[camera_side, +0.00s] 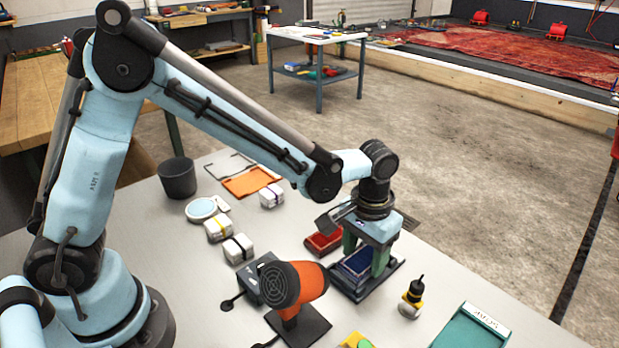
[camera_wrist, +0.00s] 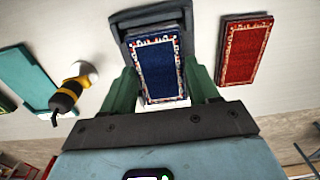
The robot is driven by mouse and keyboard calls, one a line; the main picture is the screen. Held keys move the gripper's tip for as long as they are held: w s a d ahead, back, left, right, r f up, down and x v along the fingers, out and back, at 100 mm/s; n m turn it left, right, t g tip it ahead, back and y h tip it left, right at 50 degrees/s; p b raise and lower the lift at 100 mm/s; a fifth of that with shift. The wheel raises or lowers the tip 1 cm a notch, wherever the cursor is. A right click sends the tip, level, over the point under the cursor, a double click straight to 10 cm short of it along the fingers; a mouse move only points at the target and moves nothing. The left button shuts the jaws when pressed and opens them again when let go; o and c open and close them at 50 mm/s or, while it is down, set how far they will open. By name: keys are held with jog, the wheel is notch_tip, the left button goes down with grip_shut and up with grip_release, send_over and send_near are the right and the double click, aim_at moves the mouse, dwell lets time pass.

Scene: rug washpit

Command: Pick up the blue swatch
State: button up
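The blue swatch (camera_wrist: 162,68), with a patterned border, lies in a dark grey tray (camera_wrist: 124,22). In the side view the blue swatch (camera_side: 357,262) shows partly behind my gripper (camera_side: 364,258). My gripper is directly over the tray, pointing down. In the wrist view its two green fingers stand apart (camera_wrist: 161,80), one along each long side of the swatch. The fingertips look very close to the swatch edges; I cannot tell if they touch.
A yellow-and-black bottle (camera_side: 411,297), an orange blower (camera_side: 298,285) and a teal tray (camera_side: 470,328) stand nearby. White tied bundles (camera_side: 238,249) lie left.

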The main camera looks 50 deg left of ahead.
jog(key=c, duration=0.7)
jog(key=shift+o, duration=0.2)
jog(key=shift+r, duration=0.1)
